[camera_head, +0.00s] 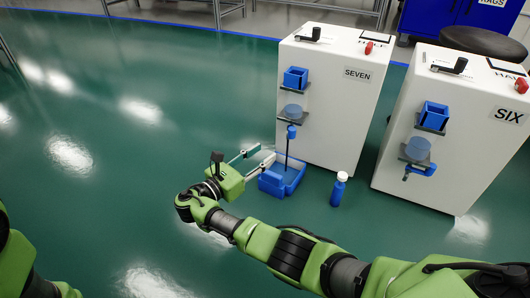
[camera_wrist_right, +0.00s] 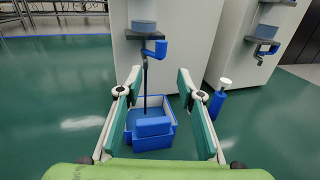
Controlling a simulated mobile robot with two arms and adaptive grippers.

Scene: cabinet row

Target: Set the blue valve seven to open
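The white cabinet labelled SEVEN (camera_head: 330,120) stands at centre right in the head view. On its left face, below a blue hopper (camera_head: 295,77) and a round translucent blue part (camera_head: 292,111), sits the small blue valve (camera_head: 291,131). It also shows in the right wrist view (camera_wrist_right: 158,48), turned to the right of its spout. A thin dark line runs from the spout down to the blue bin (camera_head: 294,176). My right gripper (camera_head: 260,156) is open and empty, low in front of the valve, with its fingers apart (camera_wrist_right: 160,76). My left gripper is out of view.
A blue bottle with a white cap (camera_head: 337,193) stands on the floor right of the bin. Cabinet SIX (camera_head: 450,140), with a similar blue valve, stands to the right. A dark round stool (camera_head: 484,41) is behind it. The green floor at left is clear.

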